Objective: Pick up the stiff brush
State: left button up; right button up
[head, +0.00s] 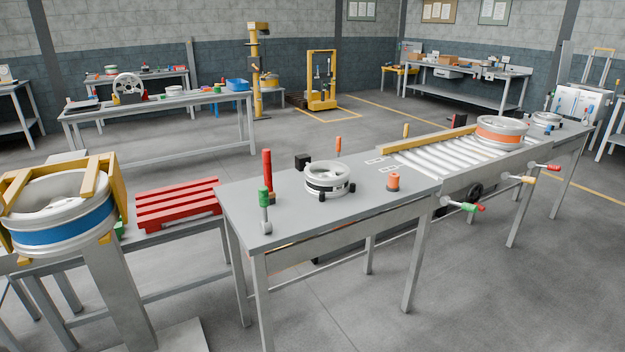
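I cannot make out a stiff brush for certain. On the near grey table (305,219) stand a green-topped upright tool (264,197), a tall red upright piece (267,170) and a short orange cylinder (393,181). Any bristles are too small to tell. A small wheel with a black band (327,180) sits mid-table among small black blocks. Neither of my grippers is in view.
A roller conveyor (440,157) adjoins the table on the right and carries an orange-banded wheel (501,131). Coloured handles (467,206) stick out from its front. A blue-banded wheel (62,222) and red slatted rack (177,203) stand left. Open floor lies in front.

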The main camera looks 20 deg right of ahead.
aim_at(267, 152)
jog(key=z, duration=1.4)
jog(key=i, duration=2)
jog(key=u, duration=1.9)
